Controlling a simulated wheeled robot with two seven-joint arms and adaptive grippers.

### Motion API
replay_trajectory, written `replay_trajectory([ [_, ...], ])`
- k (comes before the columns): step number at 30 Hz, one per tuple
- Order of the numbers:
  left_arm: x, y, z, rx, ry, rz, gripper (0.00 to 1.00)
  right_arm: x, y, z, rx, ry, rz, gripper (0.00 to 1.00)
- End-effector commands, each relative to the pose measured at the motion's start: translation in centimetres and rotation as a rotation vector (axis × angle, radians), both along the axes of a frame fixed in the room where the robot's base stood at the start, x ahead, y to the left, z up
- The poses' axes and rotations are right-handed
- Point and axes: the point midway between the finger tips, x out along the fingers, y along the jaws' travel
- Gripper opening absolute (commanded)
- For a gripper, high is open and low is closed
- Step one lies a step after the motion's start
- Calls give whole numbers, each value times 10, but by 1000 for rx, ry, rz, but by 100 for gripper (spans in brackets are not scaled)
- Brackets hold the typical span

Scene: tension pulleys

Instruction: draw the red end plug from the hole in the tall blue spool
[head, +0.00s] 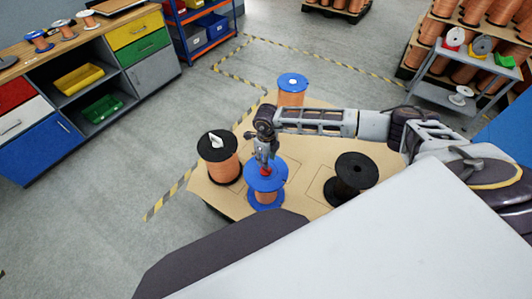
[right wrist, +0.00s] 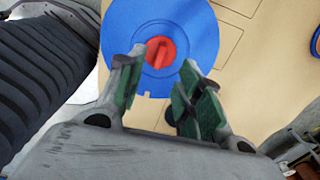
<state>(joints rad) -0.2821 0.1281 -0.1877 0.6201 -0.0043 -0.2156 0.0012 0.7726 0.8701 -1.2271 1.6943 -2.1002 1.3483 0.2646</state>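A blue-flanged spool (head: 263,184) wound with copper stands upright on the brown board. A red end plug (head: 266,170) sits in the hole of its top flange. In the right wrist view the blue flange (right wrist: 195,22) fills the top centre, with the red plug (right wrist: 160,52) at its middle and a raised bar across it. My right gripper (head: 264,161) points down over the plug. Its fingers (right wrist: 163,68) are spread, and the plug shows in the gap between and just beyond the tips, with no visible contact. My left gripper is not in view.
A black-flanged copper spool (head: 222,171) stands to the left, with a white piece on top. A black spool (head: 354,175) stands to the right and another blue-topped spool (head: 292,87) behind. The board (head: 310,150) is bare between them, with drawn outlines.

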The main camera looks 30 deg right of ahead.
Motion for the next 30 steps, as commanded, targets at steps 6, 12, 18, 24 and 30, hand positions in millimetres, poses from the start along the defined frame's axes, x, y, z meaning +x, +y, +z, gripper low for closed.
replay_trajectory([
  [6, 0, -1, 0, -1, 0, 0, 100, -1, 0, -27, 0, 2, 0, 36],
  [12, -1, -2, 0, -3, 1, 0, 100, 0, 0, -48, -1, 1, 1, 36],
  [18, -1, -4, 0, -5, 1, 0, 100, 0, 1, -60, 0, 0, 1, 36],
  [24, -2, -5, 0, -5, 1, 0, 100, 0, 0, -63, 0, 0, 1, 36],
  [30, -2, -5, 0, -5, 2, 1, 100, 0, 0, -63, 0, 0, 1, 33],
])
